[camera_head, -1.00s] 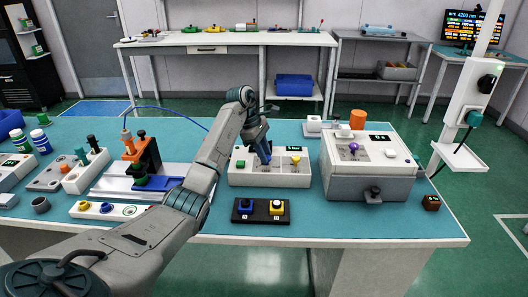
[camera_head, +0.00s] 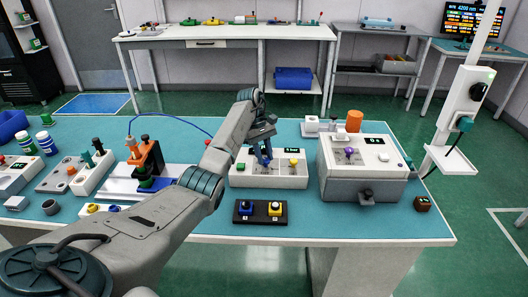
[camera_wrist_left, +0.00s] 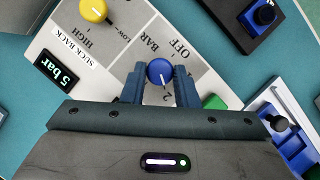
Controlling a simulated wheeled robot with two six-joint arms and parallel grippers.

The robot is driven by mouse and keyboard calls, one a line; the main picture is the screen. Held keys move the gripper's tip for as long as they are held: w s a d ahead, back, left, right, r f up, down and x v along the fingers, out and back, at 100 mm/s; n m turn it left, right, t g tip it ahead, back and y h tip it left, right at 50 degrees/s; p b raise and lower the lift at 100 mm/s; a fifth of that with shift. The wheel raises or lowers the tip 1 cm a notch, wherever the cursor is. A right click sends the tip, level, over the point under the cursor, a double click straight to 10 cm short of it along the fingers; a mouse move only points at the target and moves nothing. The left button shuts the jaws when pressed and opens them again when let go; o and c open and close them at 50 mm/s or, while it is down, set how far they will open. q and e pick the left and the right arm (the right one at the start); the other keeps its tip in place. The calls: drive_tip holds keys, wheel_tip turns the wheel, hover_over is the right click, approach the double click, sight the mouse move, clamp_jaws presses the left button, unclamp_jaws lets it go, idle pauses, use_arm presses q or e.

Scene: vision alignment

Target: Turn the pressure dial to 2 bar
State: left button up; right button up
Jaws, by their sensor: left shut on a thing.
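The white dial panel (camera_head: 283,181) stands in the middle of the table, with a blue dial hidden behind my gripper in the head view. In the left wrist view the blue dial (camera_wrist_left: 160,72) sits between the fingertips of my left gripper (camera_wrist_left: 160,80), which is shut on it. The dial's white mark points toward the printed "2", on the side away from "OFF". The small display (camera_wrist_left: 57,74) reads "5 bar". A yellow knob (camera_wrist_left: 93,10) on the same panel points along its HIGH/LOW scale. My left gripper also shows in the head view (camera_head: 265,163).
A grey machine with a purple knob (camera_head: 362,190) stands to the right.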

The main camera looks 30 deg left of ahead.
use_arm(q)
drive_tip(key=shift+r, duration=0.1)
use_arm(e)
drive_tip(key=shift+r, duration=0.15)
idle(0.3)
use_arm(q)
drive_tip(key=o, duration=1)
use_arm(e)
drive_tip(key=shift+r, duration=0.1)
use_arm(q)
drive_tip(key=shift+a+r+p, duration=0.15)
drive_tip(key=shift+r+p, duration=0.25)
drive_tip(key=p+v, duration=0.4)
drive_tip(key=v, duration=0.6)
drive_tip(key=shift+w+f+p, duration=0.1)
drive_tip(key=shift+w+p, duration=0.05)
drive_tip(key=shift+p, duration=0.2)
use_arm(e)
drive_tip(key=r, duration=0.2)
drive_tip(key=s+r, duration=0.1)
drive_tip(key=r, duration=0.1)
drive_tip(key=shift+r, duration=0.4)
